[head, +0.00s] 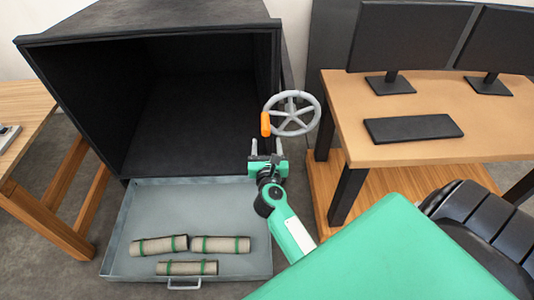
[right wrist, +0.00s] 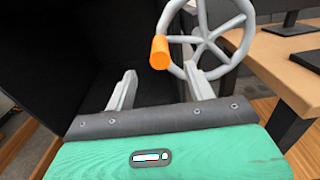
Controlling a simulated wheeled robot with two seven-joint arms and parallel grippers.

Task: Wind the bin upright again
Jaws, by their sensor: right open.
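A large black bin (head: 180,95) is tipped forward at the left of the head view, its open mouth facing me and empty inside. A grey handwheel (head: 290,126) with an orange handle (head: 265,124) is at the bin's right side. In the right wrist view the orange handle (right wrist: 159,53) is at the wheel's left, just beyond the fingers. My right gripper (head: 267,147) is open and empty, its two fingers pointing toward the wheel, below the handle and apart from it. My left gripper is not in view.
A grey tray (head: 190,198) below the bin's mouth holds 3 tan rolls with green bands. A wooden desk (head: 440,145) with monitors and a keyboard (head: 413,129) stands close to the wheel's right. A wooden table (head: 22,105) is at far left.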

